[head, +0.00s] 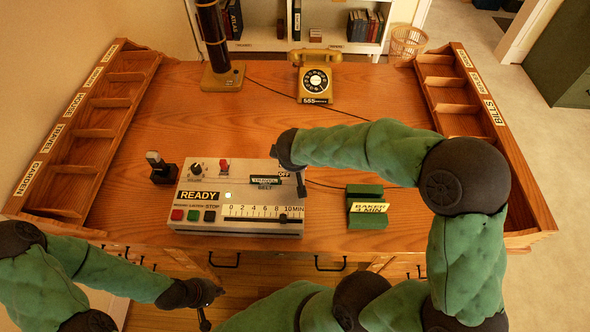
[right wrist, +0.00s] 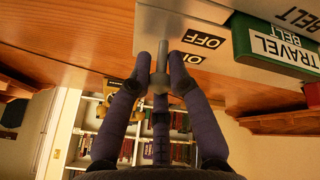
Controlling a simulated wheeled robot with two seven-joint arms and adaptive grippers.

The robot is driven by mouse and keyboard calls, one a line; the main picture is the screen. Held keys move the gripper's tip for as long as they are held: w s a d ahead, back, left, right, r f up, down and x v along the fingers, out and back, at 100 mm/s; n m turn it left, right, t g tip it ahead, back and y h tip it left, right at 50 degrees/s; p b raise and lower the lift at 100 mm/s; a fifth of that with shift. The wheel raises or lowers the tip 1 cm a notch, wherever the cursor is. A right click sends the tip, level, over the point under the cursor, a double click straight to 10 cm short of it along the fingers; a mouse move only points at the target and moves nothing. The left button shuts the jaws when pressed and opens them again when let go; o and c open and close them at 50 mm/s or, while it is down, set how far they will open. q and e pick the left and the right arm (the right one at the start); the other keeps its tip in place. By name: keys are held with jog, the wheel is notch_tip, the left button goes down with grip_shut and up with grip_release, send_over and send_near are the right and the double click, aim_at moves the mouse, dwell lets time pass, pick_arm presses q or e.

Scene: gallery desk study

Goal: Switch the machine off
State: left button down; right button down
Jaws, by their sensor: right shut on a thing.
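The machine (head: 228,176) is a pale grey console on the desk with a READY sign, a lit lamp, coloured buttons and a minute scale. Its OFF label (head: 284,174) is at the back right corner; it also shows in the right wrist view (right wrist: 203,40). My right gripper (right wrist: 161,82) is shut on a grey metal switch lever (right wrist: 162,62) at the machine's side, beside that label. The second label by the lever is partly hidden. My left gripper (head: 211,306) hangs empty in front of the desk, fingers apart.
A green block (head: 366,218) with a BAKER card stands right of the machine. A dark stamp-like object (head: 161,168) is at its left. A yellow telephone (head: 315,78) and a brass-based column (head: 222,78) stand behind. Labelled racks (head: 85,120) line both sides.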

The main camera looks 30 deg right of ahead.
jog(key=shift+s+a+f+t+h+b, duration=0.1)
jog(key=shift+s+a+t+h+b, duration=0.3)
jog(key=shift+b, duration=1.3)
jog(key=shift+w+d+f+t+h+b, duration=0.15)
jog(key=shift+t+b, duration=0.45)
jog(key=shift+b, duration=1.05)
jog(key=shift+s+a+r+t+h+b, duration=0.15)
jog(key=shift+s+t+h+b, duration=0.15)
jog(key=shift+t+b, duration=0.35)
jog(key=shift+s+h+b, duration=0.1)
jog(key=shift+h+b, duration=0.15)
jog(key=shift+b, duration=0.2)
jog(key=shift+t, duration=0.45)
jog(key=c, duration=1.1)
grip_release()
jog(key=shift+a, duration=0.1)
jog(key=shift+c, duration=0.2)
jog(key=shift+s, duration=0.1)
